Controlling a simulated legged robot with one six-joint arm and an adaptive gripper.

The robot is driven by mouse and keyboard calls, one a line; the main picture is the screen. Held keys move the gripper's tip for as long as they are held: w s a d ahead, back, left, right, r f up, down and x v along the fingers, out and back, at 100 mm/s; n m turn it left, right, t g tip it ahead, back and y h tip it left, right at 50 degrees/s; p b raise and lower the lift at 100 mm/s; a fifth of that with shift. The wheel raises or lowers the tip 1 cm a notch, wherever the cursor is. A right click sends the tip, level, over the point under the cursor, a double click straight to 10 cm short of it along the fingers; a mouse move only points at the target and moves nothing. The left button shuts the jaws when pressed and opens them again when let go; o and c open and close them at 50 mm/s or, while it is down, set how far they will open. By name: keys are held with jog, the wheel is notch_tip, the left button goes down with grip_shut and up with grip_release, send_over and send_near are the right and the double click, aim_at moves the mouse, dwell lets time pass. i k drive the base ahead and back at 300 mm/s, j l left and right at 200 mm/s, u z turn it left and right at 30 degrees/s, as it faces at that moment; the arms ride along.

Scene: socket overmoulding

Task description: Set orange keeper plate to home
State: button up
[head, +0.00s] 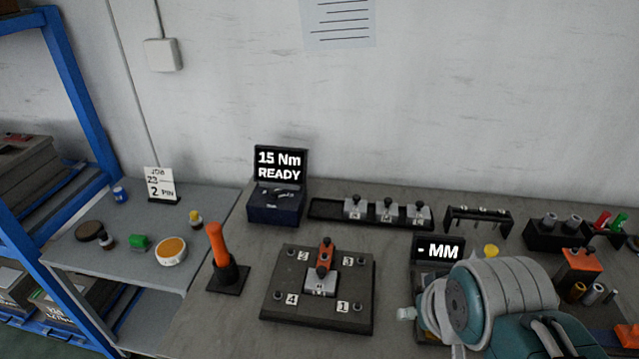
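An orange plate-like piece (325,257) with a dark knob sits on a pale metal block (321,281) in the middle of the dark fixture base (274,305). The base has corners numbered 1 to 4, with a post near each. Another orange plate-like piece (581,259) lies on top of a dark stand at the right of the bench. I cannot tell from this view which is the keeper plate. My arm fills the lower right and hides part of the bench. I cannot make out my gripper's fingers.
An orange-handled tool (216,243) stands upright left of the base. Behind are a "15 Nm READY" case (276,208), a tray with metal blocks (330,209), a pin rack (478,213) and an "MM" display (438,251). A side shelf (112,262) holds small items.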

aim_at(585, 261)
jog(key=k+z, duration=0.15)
jog(key=z, duration=0.3)
jog(key=k+z, duration=0.15)
jog(key=z, duration=0.3)
jog(key=k+l+z, duration=0.15)
jog(key=z, duration=0.3)
jog(key=i+l+z, duration=0.15)
jog(key=i+l, duration=0.5)
jog(key=i, duration=0.1)
